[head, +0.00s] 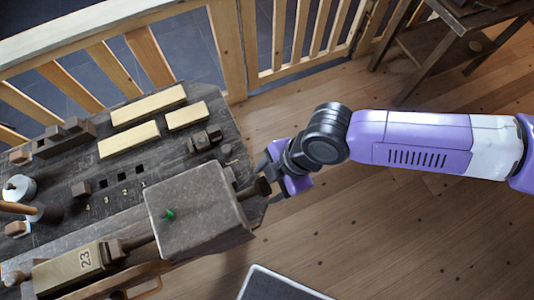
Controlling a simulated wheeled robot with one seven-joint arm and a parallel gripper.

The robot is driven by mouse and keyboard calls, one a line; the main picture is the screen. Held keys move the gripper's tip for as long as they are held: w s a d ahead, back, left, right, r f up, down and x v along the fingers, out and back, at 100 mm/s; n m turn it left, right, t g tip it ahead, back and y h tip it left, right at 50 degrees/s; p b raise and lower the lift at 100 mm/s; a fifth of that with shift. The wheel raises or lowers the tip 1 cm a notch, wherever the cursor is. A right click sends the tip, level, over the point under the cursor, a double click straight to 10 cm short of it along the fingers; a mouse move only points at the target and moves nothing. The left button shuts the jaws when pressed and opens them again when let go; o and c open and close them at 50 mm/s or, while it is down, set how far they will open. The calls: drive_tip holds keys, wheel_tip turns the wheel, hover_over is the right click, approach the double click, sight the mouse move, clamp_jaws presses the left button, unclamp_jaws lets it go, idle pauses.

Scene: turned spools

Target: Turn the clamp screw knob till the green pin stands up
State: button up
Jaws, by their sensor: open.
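The clamp screw knob (262,187) is a small dark knob on the right side of a grey block-shaped housing (200,200).
The dark bench (215,120) carries pale wooden blocks (130,139), small dark blocks (205,139) and a white spool (19,188). A wooden railing (230,50) stands behind. Open floor (390,230) lies right.

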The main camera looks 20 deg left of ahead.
drive_tip(key=v, duration=0.6)
drive_tip(key=shift+r+b, duration=0.2)
drive_tip(key=shift+b, duration=0.25)
drive_tip(key=shift+d, duration=0.1)
idle(0.8)
